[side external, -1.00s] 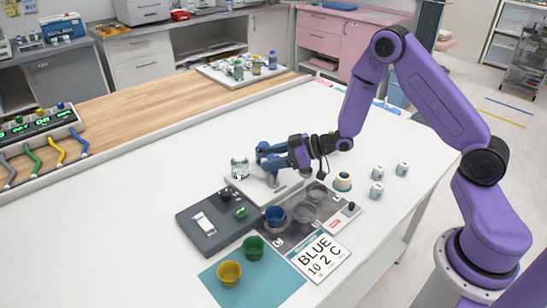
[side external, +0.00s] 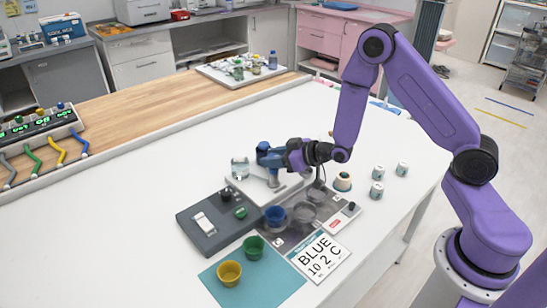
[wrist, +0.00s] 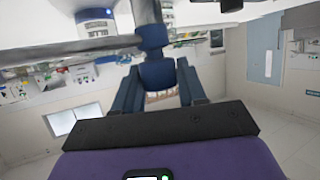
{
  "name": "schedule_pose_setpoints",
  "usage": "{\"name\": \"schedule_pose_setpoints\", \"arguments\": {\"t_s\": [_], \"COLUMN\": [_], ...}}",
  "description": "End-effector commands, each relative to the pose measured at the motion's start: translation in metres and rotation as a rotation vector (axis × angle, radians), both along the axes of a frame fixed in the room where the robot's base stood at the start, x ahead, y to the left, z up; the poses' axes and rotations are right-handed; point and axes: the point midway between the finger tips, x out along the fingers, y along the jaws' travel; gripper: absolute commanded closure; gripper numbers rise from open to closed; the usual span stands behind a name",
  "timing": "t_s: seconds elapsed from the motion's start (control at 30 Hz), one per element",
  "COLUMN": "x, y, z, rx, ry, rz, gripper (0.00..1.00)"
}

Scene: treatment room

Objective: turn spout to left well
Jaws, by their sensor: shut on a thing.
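A dispenser with a blue head and spout (side external: 267,155) stands on a white base plate (side external: 243,188) mid-table. My gripper (side external: 283,157) is at its right side, shut on the blue spout part. In the wrist view, my gripper's blue fingers (wrist: 159,88) flank the blue spout part (wrist: 158,73), with a blue post beyond it. A clear jar (side external: 240,167) stands left of the dispenser. In front is a grey tray (side external: 268,238) with clear round wells (side external: 303,211) and a blue cup (side external: 276,216) at its left. The spout outlet is hard to make out.
A dark grey device (side external: 205,235) with a green knob sits left of the tray. Green (side external: 253,247) and yellow (side external: 229,272) cups stand on a teal mat (side external: 275,284). A "BLUE 10 2 C" card (side external: 320,258) lies in front. Several small jars (side external: 377,190) stand right.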

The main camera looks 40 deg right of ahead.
Motion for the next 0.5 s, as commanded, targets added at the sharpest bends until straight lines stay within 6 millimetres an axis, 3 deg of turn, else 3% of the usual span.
{"name": "schedule_pose_setpoints", "arguments": {"t_s": [0.5], "x": [-0.0009], "y": [0.0033], "z": [0.0002], "rx": [0.000], "ry": [0.000], "rz": [-0.461], "gripper": [1.00]}}
